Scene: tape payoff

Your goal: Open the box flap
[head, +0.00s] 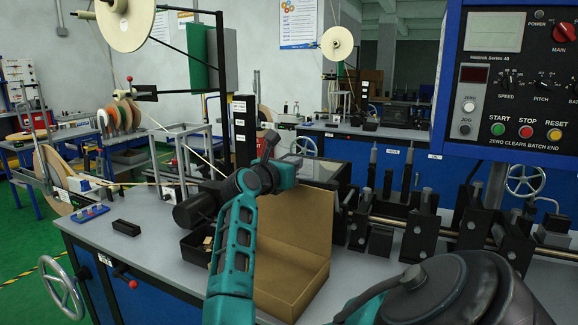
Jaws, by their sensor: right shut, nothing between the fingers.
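A brown cardboard box (290,291) stands on the grey bench at the lower middle, partly hidden behind my right arm. Its large flap (300,222) stands up at the back of the box, tilted away from the opening, and part of the inside shows. My right gripper (269,145) is above and beyond the top left of the flap. It is shut and small in the picture, with nothing seen in it. I cannot tell whether my wrist touches the flap. My left gripper is not in view.
A black tray (193,250) with small parts sits left of the box, partly hidden by my arm. A small black block (126,228) lies on the bench. Black machine rollers and brackets (421,236) stand close to the right. A control panel (516,80) hangs upper right.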

